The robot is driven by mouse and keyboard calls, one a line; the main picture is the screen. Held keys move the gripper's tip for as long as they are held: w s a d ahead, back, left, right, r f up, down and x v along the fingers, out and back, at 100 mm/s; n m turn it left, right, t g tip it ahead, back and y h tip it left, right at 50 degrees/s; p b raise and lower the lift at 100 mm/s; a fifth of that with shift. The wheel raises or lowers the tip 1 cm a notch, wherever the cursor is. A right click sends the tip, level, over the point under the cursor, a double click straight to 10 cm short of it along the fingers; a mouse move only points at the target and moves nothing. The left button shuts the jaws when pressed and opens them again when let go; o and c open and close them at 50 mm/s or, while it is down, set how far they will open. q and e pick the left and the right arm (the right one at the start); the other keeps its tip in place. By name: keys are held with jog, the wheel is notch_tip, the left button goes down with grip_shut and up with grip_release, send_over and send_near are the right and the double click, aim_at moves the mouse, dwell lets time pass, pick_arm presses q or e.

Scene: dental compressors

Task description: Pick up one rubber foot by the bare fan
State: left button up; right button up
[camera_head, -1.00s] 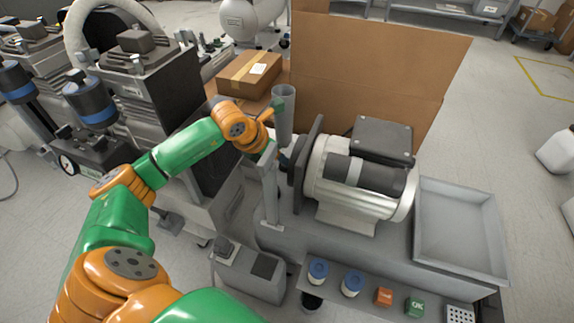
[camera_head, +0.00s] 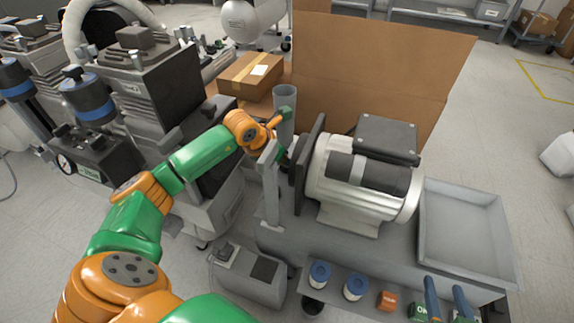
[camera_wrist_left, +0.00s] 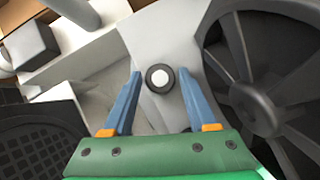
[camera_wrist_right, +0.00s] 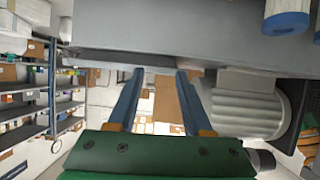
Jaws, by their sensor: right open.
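A rubber foot (camera_wrist_left: 160,78), a black ring with a pale centre, shows in the left wrist view on a light grey surface. The bare fan (camera_wrist_left: 256,100), dark and spoked, is right of it. My left gripper (camera_wrist_left: 152,75) is open, with the foot between its fingertips in the picture; I cannot tell how far beyond them it lies. In the head view its fingers are mostly hidden by the grey post. My right gripper (camera_head: 447,284) is open and empty over the front ledge at the lower right. Its fingers show in the right wrist view (camera_wrist_right: 159,71).
A silver motor (camera_head: 362,180) stands on the grey bench, with an empty grey tray (camera_head: 428,235) to its right. Blue-lidded jars (camera_head: 319,274) and an orange block (camera_head: 387,300) sit on the ledge. A cardboard panel (camera_head: 375,75) and a box (camera_head: 248,75) stand behind.

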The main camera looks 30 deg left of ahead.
pick_arm(q)
grip_shut()
jog(key=shift+r, duration=0.15)
